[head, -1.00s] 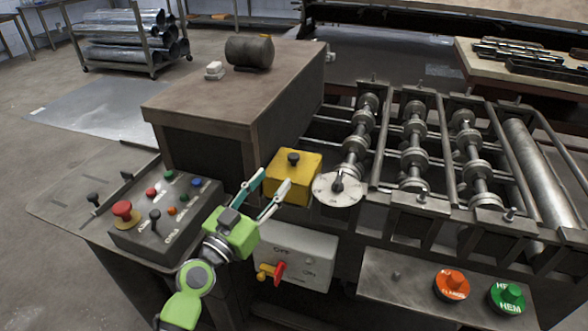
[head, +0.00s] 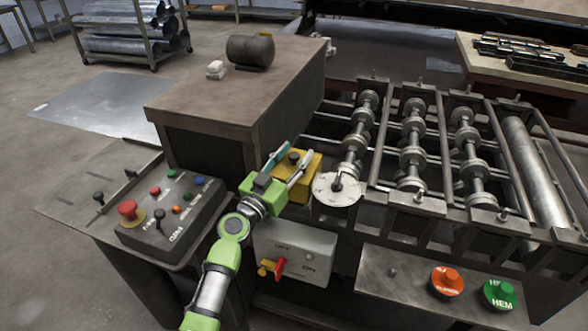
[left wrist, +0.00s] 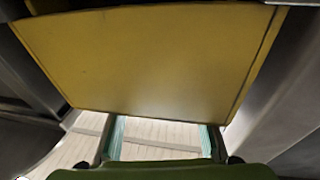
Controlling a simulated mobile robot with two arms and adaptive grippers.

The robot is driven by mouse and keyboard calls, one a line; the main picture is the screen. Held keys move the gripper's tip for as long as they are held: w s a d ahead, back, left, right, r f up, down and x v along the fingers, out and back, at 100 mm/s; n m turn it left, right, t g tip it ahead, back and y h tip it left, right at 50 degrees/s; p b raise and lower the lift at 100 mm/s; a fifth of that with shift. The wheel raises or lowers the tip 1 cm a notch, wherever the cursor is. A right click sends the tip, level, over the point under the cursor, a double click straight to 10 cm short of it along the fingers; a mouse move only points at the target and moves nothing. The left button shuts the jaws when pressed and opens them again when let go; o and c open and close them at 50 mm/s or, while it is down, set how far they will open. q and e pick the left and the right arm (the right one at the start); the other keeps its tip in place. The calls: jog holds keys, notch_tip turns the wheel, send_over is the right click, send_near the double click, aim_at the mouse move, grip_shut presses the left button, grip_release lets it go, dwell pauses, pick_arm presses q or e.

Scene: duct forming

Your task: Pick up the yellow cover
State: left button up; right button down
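The gripper body hides much of the cover's near left side. In the left wrist view, the cover's flat yellow face (left wrist: 150,55) fills the upper part. The fingers (left wrist: 164,140) stand wide apart there, with nothing visible between them; their tips are hidden at the yellow edge. My right gripper is not in view.
A round white dial (head: 337,190) sits close to the cover's right. A brown-topped bench (head: 240,100) stands behind. A control box (head: 172,215) is at left, and a grey switch box (head: 310,250) with a red handle is below. Roller shafts (head: 411,150) lie to the right.

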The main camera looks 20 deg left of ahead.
pick_arm(q)
grip_shut()
jog(key=shift+r, duration=0.15)
